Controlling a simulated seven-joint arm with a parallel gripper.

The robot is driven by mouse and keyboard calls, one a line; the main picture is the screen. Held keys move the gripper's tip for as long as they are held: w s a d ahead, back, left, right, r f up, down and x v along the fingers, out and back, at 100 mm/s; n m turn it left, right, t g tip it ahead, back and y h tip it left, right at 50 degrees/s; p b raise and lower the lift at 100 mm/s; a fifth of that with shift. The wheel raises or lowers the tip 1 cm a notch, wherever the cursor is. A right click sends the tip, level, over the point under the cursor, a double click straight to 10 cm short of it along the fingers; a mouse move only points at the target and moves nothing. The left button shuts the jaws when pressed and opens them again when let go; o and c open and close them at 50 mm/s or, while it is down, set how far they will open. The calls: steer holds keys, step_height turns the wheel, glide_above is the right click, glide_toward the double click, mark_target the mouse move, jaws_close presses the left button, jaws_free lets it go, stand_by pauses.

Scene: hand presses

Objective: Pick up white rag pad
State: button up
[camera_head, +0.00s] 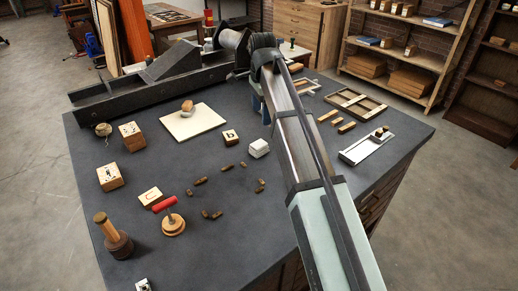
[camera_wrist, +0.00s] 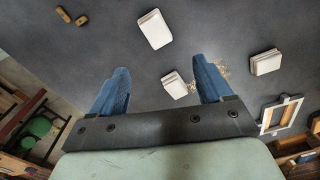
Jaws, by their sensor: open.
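In the head view a small white layered block that looks like the white rag pad (camera_head: 259,148) lies flat on the dark bench. My gripper (camera_head: 266,112) is beyond it, partly hidden by my arm. In the wrist view my gripper (camera_wrist: 160,65) is open, with two blue fingers apart and nothing held. A small white layered pad (camera_wrist: 174,85) lies on the bench in the gap between the fingers, nearer the right one. A larger plain white block (camera_wrist: 154,29) lies above it, and another white layered pad (camera_wrist: 266,62) lies to the right. I cannot tell which matches the head view.
Small brown pieces (camera_head: 228,167) are scattered on the bench. A cream board (camera_head: 193,122), wooden blocks (camera_head: 131,136) and a red roller (camera_head: 164,203) lie left. A wooden frame (camera_head: 356,105) lies right. A dark press (camera_head: 168,72) stands along the back edge.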

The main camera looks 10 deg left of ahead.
mark_target(260, 144)
step_height(260, 144, down, 8)
steer(key=n, duration=0.3)
steer(key=shift+s+f+n, duration=0.1)
steer(key=shift+f+n, duration=0.15)
steer(key=shift+n, duration=0.15)
steer(key=shift+s+a+f, duration=0.1)
steer(key=shift+f, duration=1.25)
steer(key=shift+s+a+f, duration=0.1)
steer(key=shift+f, duration=1.2)
steer(key=shift+c, duration=0.2)
steer(key=c, duration=1)
steer(key=shift+r, duration=0.2)
